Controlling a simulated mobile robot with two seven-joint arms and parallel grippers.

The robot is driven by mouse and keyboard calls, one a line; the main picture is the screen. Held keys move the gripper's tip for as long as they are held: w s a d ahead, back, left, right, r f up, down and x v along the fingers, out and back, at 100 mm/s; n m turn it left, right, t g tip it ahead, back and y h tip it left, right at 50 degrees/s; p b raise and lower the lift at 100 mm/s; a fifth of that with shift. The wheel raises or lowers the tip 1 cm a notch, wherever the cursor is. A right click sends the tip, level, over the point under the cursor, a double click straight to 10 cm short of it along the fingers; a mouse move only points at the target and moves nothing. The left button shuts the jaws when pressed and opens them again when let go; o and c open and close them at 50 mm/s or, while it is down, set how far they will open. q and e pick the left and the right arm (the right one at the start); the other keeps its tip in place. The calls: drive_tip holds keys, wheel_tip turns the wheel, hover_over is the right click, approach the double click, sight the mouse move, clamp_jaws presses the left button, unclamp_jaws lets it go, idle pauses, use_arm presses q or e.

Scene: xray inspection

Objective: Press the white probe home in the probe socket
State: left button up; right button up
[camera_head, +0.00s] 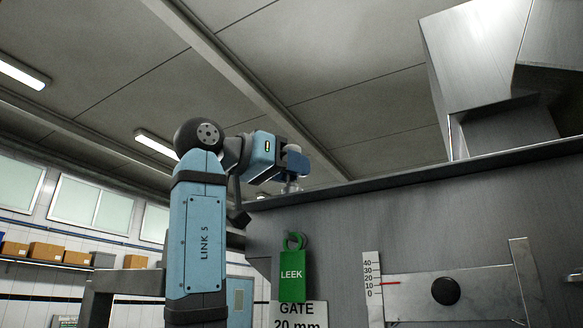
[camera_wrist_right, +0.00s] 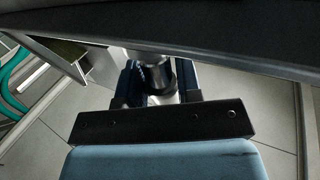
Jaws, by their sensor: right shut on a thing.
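My right gripper (camera_head: 295,165) is at the top edge of the grey metal wall in the head view, at the end of my blue arm. In the right wrist view its dark blue fingers (camera_wrist_right: 160,82) are shut on an upright, pale grey cylinder with a black band, which looks to be the white probe (camera_wrist_right: 159,99). The probe's pale lower end shows just under the fingers in the head view (camera_head: 290,187). The probe socket cannot be made out in either view. My left gripper is not in view.
A metal housing (camera_head: 475,60) stands above right. A dark ledge (camera_wrist_right: 230,40) crosses close above the gripper.

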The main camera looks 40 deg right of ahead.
drive_tip(key=shift+f, duration=0.15)
drive_tip(key=o, duration=1.1)
drive_tip(key=shift+c, duration=0.2)
drive_tip(key=shift+a, duration=0.1)
drive_tip(key=w+a+b, duration=0.2)
drive_tip(key=a, duration=1.1)
drive_tip(key=shift+w+a, duration=0.25)
drive_tip(key=shift+w, duration=0.05)
